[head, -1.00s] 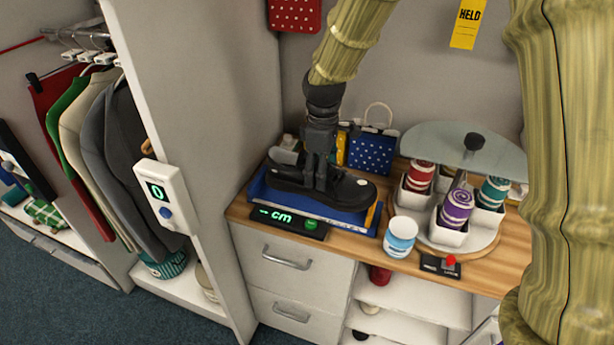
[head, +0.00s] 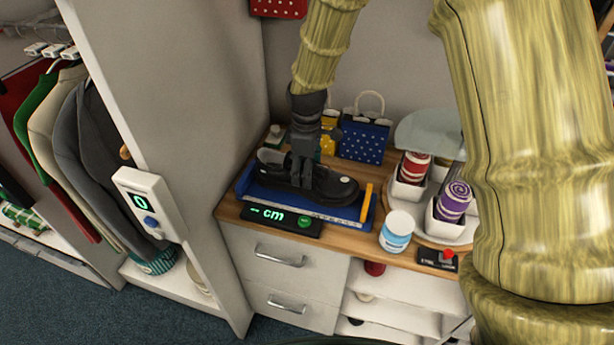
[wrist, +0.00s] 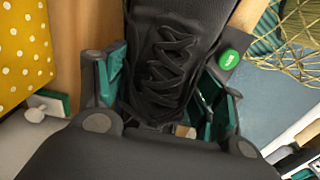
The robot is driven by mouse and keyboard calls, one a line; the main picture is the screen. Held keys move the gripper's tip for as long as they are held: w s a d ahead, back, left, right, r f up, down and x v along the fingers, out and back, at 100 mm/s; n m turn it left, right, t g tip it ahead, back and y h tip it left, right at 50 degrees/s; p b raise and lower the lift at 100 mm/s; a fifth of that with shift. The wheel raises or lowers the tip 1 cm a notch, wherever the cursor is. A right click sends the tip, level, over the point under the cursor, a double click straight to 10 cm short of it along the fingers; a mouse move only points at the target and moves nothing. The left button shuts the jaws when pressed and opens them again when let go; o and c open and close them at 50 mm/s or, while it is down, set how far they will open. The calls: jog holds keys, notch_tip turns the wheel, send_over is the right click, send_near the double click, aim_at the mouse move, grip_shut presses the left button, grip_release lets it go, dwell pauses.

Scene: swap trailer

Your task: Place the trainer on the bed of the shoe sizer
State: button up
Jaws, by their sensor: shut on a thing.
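The black trainer (head: 334,186) lies lengthwise over the blue bed of the shoe sizer (head: 282,197), its toe to the right. I cannot tell whether its sole touches the bed. My gripper (head: 303,176) comes down from above and is shut on the middle of the trainer. In the wrist view, the trainer's laces (wrist: 168,65) show between the teal finger pads. The sizer's display reads "- cm" in green, with a green button beside it. A yellow slider (head: 366,203) stands at the bed's right end, just beyond the toe.
A white tub (head: 397,231) stands right of the sizer, near a small box with a red knob (head: 438,258). A blue dotted bag (head: 363,141) stands behind. A tall cabinet panel (head: 170,120) is close on the left.

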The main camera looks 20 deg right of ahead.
jog(key=shift+s+f+p, duration=0.3)
jog(key=shift+s+f, duration=0.3)
jog(key=shift+w+f, duration=0.25)
jog(key=shift+f, duration=0.65)
jog(key=shift+w+f, duration=0.1)
jog(key=shift+f, duration=0.05)
jog(key=shift+c, duration=0.4)
jog(key=shift+s, duration=0.2)
jog(key=o, duration=1.3)
jog(key=shift+w, duration=0.1)
notch_tip(320, 180, up, 12)
jog(key=b, duration=0.3)
